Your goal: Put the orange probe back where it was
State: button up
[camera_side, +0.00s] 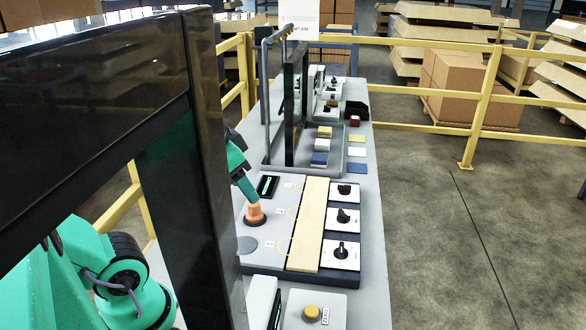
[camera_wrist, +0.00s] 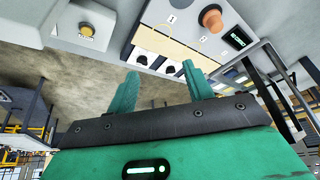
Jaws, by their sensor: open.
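The orange probe (camera_side: 255,211) stands upright on a dark round base on the grey board, beside a small black display. In the wrist view the probe (camera_wrist: 211,18) is near the top, beyond the fingertips and apart from them. My gripper (camera_wrist: 158,72) is open and nothing is between its fingers. In the side view a green part of my gripper (camera_side: 245,185) shows above the probe, and the rest is hidden behind a dark post.
A pale yellow strip (camera_side: 308,225) and a row of black-knob dials (camera_side: 343,217) lie right of the rings. A yellow button box (camera_side: 312,311) is at the near end. A dark upright panel (camera_side: 295,100) and grey rail stand farther back, with coloured blocks (camera_side: 319,159) beside them.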

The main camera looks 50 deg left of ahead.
jog(key=shift+s+d+f+t, duration=0.15)
jog(key=shift+s+d+t, duration=0.25)
jog(key=shift+s+d, duration=0.4)
jog(key=shift+s+a, duration=0.1)
dwell(0.7)
